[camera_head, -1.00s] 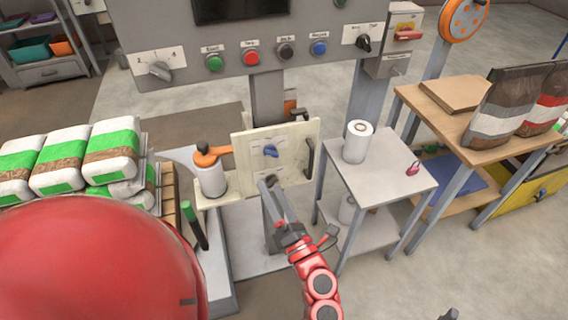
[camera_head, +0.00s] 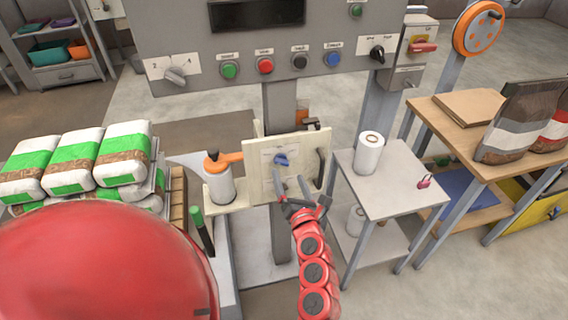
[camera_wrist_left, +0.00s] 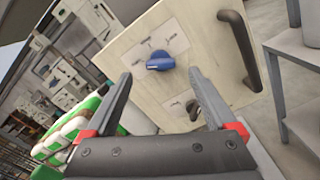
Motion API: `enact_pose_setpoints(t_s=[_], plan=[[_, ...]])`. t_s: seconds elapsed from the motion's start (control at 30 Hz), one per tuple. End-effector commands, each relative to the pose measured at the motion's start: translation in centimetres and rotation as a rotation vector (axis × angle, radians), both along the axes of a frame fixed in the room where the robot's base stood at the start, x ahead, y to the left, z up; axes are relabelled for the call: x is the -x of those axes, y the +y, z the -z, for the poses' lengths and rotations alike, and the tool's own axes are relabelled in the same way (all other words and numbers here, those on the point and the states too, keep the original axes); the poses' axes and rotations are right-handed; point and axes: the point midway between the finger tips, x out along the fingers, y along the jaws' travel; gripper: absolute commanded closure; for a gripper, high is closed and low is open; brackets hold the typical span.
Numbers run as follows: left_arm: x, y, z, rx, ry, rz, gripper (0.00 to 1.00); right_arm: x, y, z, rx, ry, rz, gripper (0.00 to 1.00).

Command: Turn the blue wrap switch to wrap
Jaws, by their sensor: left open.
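The blue wrap switch (camera_head: 282,160) is a small knob on a cream panel (camera_head: 258,190) at the middle of the head view. In the left wrist view the blue knob (camera_wrist_left: 160,61) sits on a white label with several printed positions too small to read. My left gripper (camera_head: 290,179) is open and empty, pointing at the panel just below the knob. In the wrist view the fingertips (camera_wrist_left: 160,76) stand to either side of the knob and do not appear to touch it. My right gripper is out of view.
A dark handle (camera_wrist_left: 240,50) is on the panel's right side, and a second dark knob (camera_wrist_left: 193,108) sits below, partly hidden by a finger. An orange-topped canister (camera_head: 219,184) stands left. A side table (camera_head: 400,190) with a white roll (camera_head: 367,153) stands right.

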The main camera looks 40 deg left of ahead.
Motion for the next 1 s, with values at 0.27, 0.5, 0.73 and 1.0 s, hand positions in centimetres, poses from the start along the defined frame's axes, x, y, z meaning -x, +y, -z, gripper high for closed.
enact_pose_setpoints(t_s=[0.27,0.5,0.73,1.0], plan=[[-3.0,3.5,-0.2,-0.001,-0.001,-0.001,0.10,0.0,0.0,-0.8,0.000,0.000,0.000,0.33],[-3.9,4.6,0.0,-0.002,0.003,0.001,0.10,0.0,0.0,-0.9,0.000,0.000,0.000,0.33],[-4.0,4.6,0.1,-0.001,0.002,0.001,0.10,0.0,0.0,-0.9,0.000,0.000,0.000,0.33],[-3.9,4.6,0.1,-0.001,0.002,0.001,0.57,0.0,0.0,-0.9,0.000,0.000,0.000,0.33]])
